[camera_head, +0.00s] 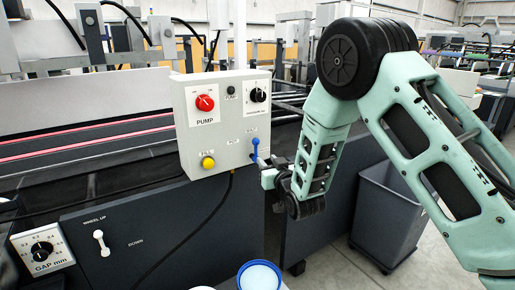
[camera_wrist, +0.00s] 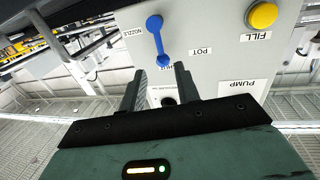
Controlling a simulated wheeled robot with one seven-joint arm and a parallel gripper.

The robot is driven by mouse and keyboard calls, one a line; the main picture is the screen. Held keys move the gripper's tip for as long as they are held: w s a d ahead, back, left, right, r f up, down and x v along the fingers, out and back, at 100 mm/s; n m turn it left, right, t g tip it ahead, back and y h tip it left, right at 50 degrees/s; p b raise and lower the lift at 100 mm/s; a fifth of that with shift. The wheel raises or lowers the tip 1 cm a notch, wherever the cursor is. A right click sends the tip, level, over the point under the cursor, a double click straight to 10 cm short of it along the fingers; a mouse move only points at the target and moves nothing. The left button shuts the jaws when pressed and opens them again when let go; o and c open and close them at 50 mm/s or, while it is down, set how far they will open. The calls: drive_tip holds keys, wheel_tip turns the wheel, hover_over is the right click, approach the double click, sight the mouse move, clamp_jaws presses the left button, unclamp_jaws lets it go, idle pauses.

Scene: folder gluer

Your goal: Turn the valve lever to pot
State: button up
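The blue valve lever (camera_wrist: 158,42) sits on the face of a light grey control box (camera_head: 182,118). In the wrist view, which is upside down, one rounded end of the lever lies just beyond and between my fingertips; the other end points away, towards the NOZZLE label (camera_wrist: 133,32). The POT label (camera_wrist: 200,50) is on the other side. The lever also shows in the head view (camera_head: 256,150), roughly upright at the box's lower right. My gripper (camera_wrist: 161,72) is open, with a gap between its two dark fingers. Contact with the lever cannot be made out.
The box also bears a red PUMP knob (camera_head: 205,103), a black dial (camera_head: 258,95) and a yellow FILL button (camera_head: 208,162). A grey bin (camera_head: 388,215) stands right, behind my arm.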

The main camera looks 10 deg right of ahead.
sight(256, 149)
drive_tip(key=w, duration=0.3)
drive_tip(key=w+p, duration=0.1)
drive_tip(key=w, duration=0.2)
drive_tip(key=w+a, duration=0.1)
drive_tip(key=w, duration=0.2)
drive_tip(key=shift+w, duration=0.2)
drive_tip(key=shift+a, duration=0.1)
clamp_jaws()
